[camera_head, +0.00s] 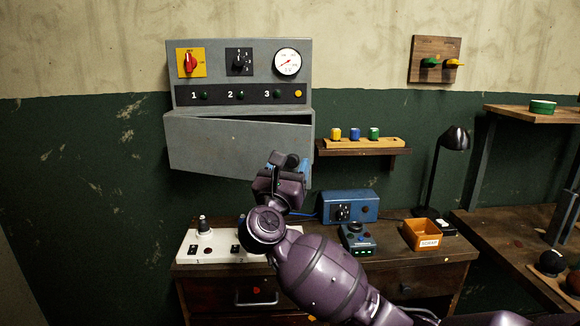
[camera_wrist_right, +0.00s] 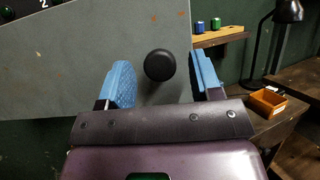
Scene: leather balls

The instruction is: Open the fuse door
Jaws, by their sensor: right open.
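The fuse door (camera_head: 215,145) is a grey metal panel at the bottom of the grey wall box (camera_head: 240,60). It stands ajar, with a dark gap along its top toward the right. In the right wrist view the door (camera_wrist_right: 90,55) fills the upper left and carries a round black knob (camera_wrist_right: 159,65). My right gripper (camera_head: 289,166) is in front of the door's right part. Its blue fingers (camera_wrist_right: 161,80) are open, one on each side of the knob in the picture, with clear space at both sides. In the head view, the gripper hides the knob. My left gripper is out of view.
A small shelf (camera_head: 365,151) with coloured pieces is right of the door. Below, a wooden cabinet (camera_head: 400,268) bears a white panel (camera_head: 215,252), a blue box (camera_head: 365,206), an orange bin (camera_head: 422,234) and a black lamp (camera_head: 452,140).

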